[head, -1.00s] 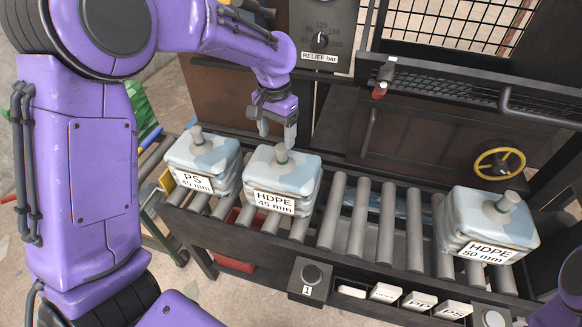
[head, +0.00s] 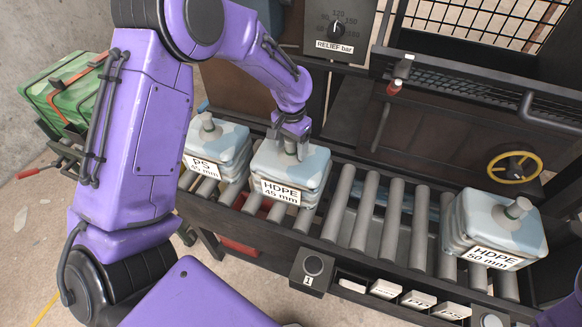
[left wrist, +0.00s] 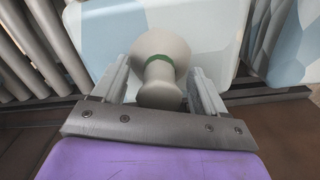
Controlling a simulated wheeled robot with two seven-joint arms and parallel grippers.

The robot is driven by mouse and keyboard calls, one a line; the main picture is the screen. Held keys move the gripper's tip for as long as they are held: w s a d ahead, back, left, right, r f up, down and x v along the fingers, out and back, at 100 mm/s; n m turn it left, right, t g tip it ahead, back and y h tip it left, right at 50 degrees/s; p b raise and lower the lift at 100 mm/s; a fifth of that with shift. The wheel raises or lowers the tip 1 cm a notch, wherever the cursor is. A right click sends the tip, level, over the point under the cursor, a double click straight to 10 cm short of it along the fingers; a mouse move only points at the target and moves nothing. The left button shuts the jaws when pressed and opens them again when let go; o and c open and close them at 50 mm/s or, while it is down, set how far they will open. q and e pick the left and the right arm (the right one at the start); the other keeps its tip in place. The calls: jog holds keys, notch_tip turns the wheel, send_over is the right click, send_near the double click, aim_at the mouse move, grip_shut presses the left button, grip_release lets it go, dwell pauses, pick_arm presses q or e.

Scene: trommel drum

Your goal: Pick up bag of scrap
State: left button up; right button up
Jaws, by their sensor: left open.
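Three pale blue-and-white bags of scrap with knotted necks stand on the roller conveyor. The bag labelled HDPE 45 mm (head: 290,172) is in the middle. The bag labelled PS 45 mm (head: 220,142) is just left of it, and the bag labelled HDPE 50 mm (head: 494,230) is far right. My left gripper (head: 297,153) is over the HDPE 45 mm bag's neck. In the left wrist view its open fingers stand either side of the grey neck (left wrist: 161,85) with a green band. I cannot tell whether they touch it. My right gripper is not in view.
The roller conveyor (head: 375,215) has bare rollers between the middle and right bags. Behind it stand a dark machine with a yellow handwheel (head: 514,167) and a relief dial (head: 337,28). A box with a button (head: 312,267) and label cards (head: 418,299) are in front.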

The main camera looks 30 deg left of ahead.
pick_arm(q)
grip_shut()
